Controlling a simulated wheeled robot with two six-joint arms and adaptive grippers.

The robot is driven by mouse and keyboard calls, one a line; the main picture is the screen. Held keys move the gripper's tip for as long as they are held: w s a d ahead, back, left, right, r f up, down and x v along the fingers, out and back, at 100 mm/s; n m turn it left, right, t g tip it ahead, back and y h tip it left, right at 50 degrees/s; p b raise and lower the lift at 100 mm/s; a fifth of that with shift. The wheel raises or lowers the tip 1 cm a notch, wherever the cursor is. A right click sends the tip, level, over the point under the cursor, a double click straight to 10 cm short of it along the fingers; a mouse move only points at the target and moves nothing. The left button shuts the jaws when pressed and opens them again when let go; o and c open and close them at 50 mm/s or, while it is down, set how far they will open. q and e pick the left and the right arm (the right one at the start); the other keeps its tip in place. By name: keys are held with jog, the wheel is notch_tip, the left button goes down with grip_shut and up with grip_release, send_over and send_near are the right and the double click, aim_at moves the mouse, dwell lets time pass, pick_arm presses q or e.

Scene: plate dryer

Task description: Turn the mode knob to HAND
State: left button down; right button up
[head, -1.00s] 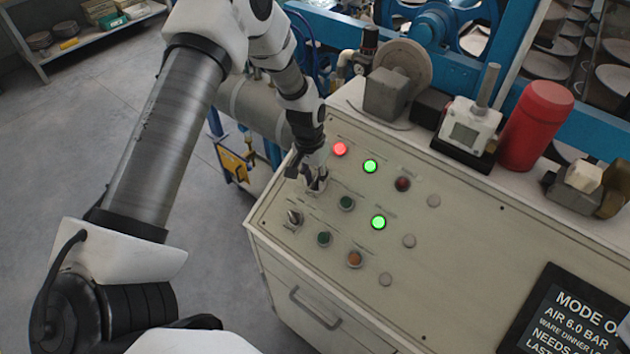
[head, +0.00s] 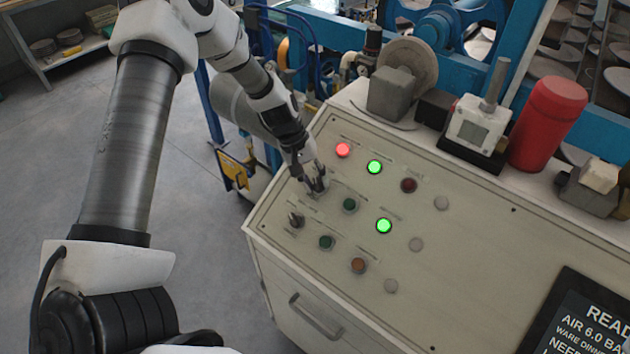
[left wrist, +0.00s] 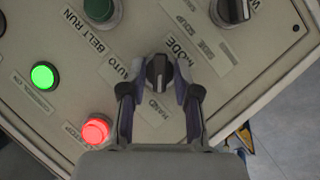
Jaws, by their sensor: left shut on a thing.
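The mode knob (left wrist: 159,73) is black with a pale pointer line, seen in the left wrist view beside the printed words MODE, AUTO and HAND. My left gripper (head: 316,183) is shut on this knob, one finger on each side of it. The HAND label (left wrist: 155,109) lies between the fingers, toward the palm; the AUTO label is to the left. I cannot tell for certain which label the pointer marks. In the head view the fingers mostly hide the knob. My right gripper is not in view.
A second knob (head: 296,220) stands close by on the sloping control panel (head: 460,275). Lit red (head: 343,150) and green (head: 374,167) lamps and several buttons surround the gripper. A dark display (head: 590,325) sits at lower right. A red cylinder (head: 549,123) stands behind.

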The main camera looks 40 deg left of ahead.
pick_arm(q)
jog(key=shift+s+f, duration=0.15)
jog(key=shift+f, duration=0.05)
jog(key=c, duration=1.2)
grip_release()
jog(key=shift+o, duration=0.2)
jog(key=shift+r, duration=0.1)
jog(key=w+v, duration=0.1)
jog(key=v, duration=1)
jog(key=shift+s+r, duration=0.4)
jog(key=shift+a, duration=0.15)
